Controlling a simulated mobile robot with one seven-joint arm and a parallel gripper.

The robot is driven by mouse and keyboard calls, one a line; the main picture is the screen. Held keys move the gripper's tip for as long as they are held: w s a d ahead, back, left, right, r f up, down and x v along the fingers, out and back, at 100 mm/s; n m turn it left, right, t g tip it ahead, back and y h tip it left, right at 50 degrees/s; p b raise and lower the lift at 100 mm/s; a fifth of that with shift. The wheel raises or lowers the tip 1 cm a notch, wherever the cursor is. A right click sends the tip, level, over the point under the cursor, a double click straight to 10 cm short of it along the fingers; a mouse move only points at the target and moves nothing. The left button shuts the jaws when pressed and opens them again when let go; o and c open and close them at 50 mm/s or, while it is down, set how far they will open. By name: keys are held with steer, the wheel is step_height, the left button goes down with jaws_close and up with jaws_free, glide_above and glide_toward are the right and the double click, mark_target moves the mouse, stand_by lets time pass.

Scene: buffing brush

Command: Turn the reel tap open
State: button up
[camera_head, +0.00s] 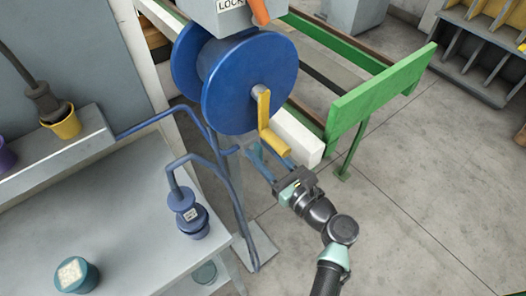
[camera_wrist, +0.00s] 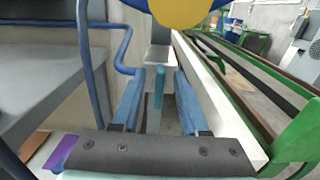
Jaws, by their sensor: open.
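The blue hose reel (camera_head: 250,85) with its yellow crank (camera_head: 265,115) stands at the upper middle of the head view. A small teal lever, seemingly the reel tap, stands upright below the reel; it shows in the wrist view (camera_wrist: 158,88). My gripper (camera_head: 262,160) is open just below the crank, its two blue fingers reaching toward the reel stand. In the wrist view my gripper (camera_wrist: 158,80) has the teal lever between its fingers, with gaps on both sides. I cannot tell how deep the lever sits between them.
The yellow crank end (camera_wrist: 184,8) hangs close above the fingers. Blue hose (camera_wrist: 88,65) runs at the left. A white beam (camera_head: 297,138) and green frame (camera_head: 375,95) lie to the right. A grey bench (camera_head: 130,190) with a blue pot (camera_head: 190,218) is at the left. Floor is clear at lower right.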

jaws_close()
steer(key=shift+f, duration=0.1)
stand_by(0.3)
